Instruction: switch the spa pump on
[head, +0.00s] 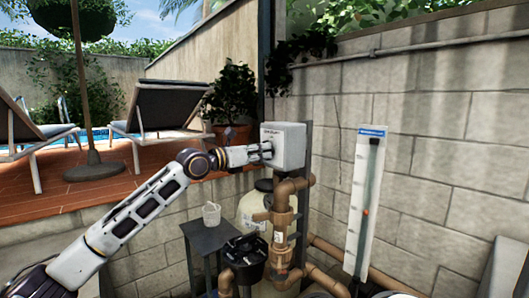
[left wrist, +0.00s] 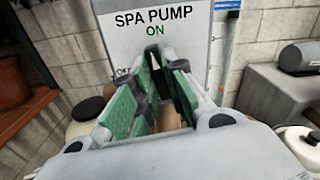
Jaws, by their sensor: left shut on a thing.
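The spa pump switch box (head: 290,143) is a light grey box on a dark post, left of the block wall's corner in the head view. In the left wrist view the box (left wrist: 192,30) reads "SPA PUMP" with "ON" in green below. My left gripper (head: 264,150) is at the box's front face. In the left wrist view its green-padded fingers (left wrist: 170,72) are just below the word "ON", shut on the switch lever. My right gripper is not in view.
Brown pipes with a valve (head: 282,222) run below the box, beside a pale tank (head: 252,210). A small dark table (head: 207,236) holds a white cup (head: 211,214). A white gauge board (head: 365,200) leans at the wall. A potted plant (head: 232,93) stands behind.

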